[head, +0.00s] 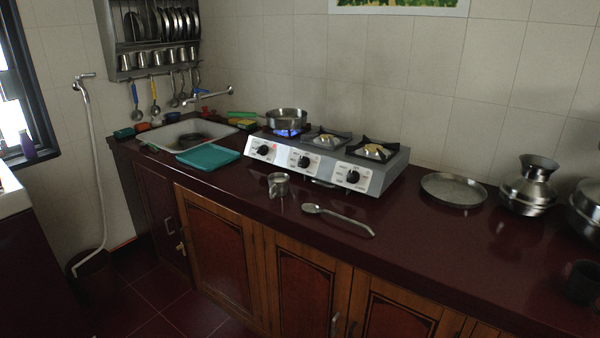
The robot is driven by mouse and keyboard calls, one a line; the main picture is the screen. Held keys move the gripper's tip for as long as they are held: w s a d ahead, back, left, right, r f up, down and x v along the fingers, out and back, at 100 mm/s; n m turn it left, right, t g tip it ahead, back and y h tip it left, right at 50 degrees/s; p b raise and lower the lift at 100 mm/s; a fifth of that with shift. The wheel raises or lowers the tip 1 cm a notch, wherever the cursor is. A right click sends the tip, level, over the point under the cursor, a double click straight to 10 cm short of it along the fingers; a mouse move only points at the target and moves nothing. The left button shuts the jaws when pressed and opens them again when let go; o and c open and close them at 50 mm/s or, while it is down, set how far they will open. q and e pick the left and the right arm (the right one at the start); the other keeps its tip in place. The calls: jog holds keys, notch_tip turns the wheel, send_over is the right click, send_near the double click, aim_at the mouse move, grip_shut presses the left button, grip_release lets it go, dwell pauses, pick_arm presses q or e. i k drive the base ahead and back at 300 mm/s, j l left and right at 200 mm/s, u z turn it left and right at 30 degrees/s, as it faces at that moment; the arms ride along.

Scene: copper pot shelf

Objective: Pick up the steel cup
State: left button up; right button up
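A small steel cup (278,186) stands upright on the dark red countertop (420,225), near the front edge and in front of the stove. Several similar steel cups (156,58) sit in a row on the wall rack at the upper left. Neither of my grippers shows in the head view.
A steel ladle (338,219) lies right of the cup. Behind stands a three-burner stove (305,162) with a pan (286,118) over a blue flame. A teal board (208,157) lies left, by the sink (168,134). A steel plate (453,189) and pot (528,190) stand right.

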aim_at(277, 187)
jog(key=i+j+z, duration=0.25)
jog(key=i, duration=0.2)
jog(key=i+j+z, duration=0.2)
jog(key=i, duration=0.2)
jog(key=i+j+z, duration=0.25)
jog(key=i, duration=0.15)
